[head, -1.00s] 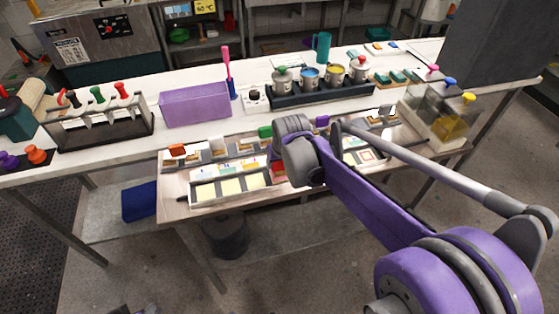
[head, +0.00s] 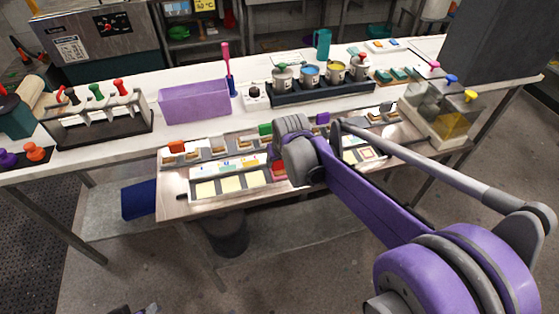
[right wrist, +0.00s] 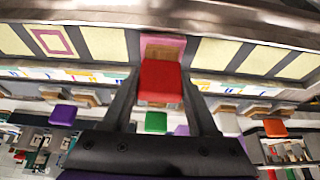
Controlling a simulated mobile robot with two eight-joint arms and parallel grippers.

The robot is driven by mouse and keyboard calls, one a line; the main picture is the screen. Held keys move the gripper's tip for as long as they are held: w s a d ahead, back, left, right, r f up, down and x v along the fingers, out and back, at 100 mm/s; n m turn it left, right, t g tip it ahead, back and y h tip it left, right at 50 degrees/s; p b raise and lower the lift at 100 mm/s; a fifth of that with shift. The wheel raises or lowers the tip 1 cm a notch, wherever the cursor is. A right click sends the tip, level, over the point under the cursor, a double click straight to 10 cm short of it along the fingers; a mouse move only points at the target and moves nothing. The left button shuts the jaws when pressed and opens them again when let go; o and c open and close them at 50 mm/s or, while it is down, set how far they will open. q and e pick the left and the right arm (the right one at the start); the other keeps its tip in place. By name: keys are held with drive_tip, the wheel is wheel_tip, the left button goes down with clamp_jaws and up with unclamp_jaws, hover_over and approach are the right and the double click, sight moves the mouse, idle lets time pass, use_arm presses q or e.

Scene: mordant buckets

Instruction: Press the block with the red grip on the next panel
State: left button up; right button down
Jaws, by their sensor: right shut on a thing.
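My right gripper (right wrist: 160,82) is shut on the red grip (right wrist: 160,80) of a wooden block (right wrist: 163,50) in the right wrist view. The block is over a small pink pad (right wrist: 178,44) between rows of cream panels; I cannot tell whether it touches. Cream panels (right wrist: 218,53) lie on one side, and a panel with a magenta square outline (right wrist: 52,41) lies on the other. My left gripper is not in view.
Blocks with orange (head: 176,146), green (head: 265,129) and purple (head: 322,118) grips stand behind the panels.

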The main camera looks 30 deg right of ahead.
idle(0.4)
drive_tip(key=shift+r+p, duration=1.25)
drive_tip(key=shift+r, duration=1)
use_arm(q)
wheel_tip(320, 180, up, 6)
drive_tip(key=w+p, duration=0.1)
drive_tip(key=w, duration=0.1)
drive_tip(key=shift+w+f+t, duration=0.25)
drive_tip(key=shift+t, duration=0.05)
use_arm(e)
drive_tip(key=shift+r, duration=1.3)
